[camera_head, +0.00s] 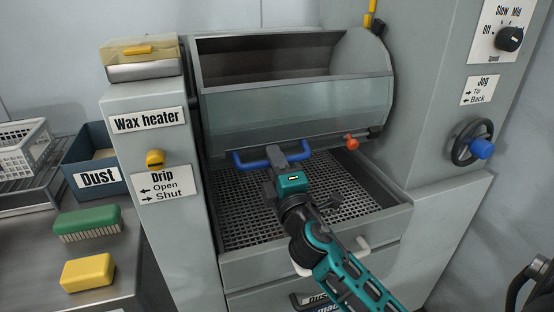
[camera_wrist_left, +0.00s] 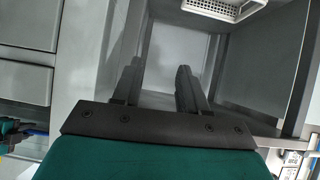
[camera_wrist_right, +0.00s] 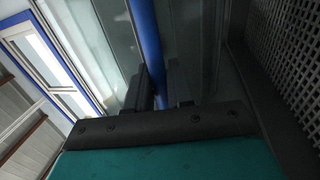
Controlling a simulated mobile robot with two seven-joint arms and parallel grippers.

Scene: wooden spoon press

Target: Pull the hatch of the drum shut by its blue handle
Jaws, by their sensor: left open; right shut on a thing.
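The drum (camera_head: 290,85) is a grey cylinder housing with a pale see-through hatch (camera_head: 300,108) across its front. The hatch covers the lower front, and a dark opening shows above it. The blue handle (camera_head: 250,162) runs along the hatch's bottom edge. My right gripper (camera_head: 276,158) is shut on the blue handle near its middle; in the right wrist view the blue bar (camera_wrist_right: 147,45) passes between the fingers (camera_wrist_right: 160,88). My left gripper (camera_wrist_left: 160,85) is open and empty, seen only in its own wrist view, facing a grey recess away from the drum.
A perforated tray (camera_head: 240,205) lies below the drum. A red knob (camera_head: 351,142) sits right of the handle. A handwheel (camera_head: 470,142) is on the right panel.

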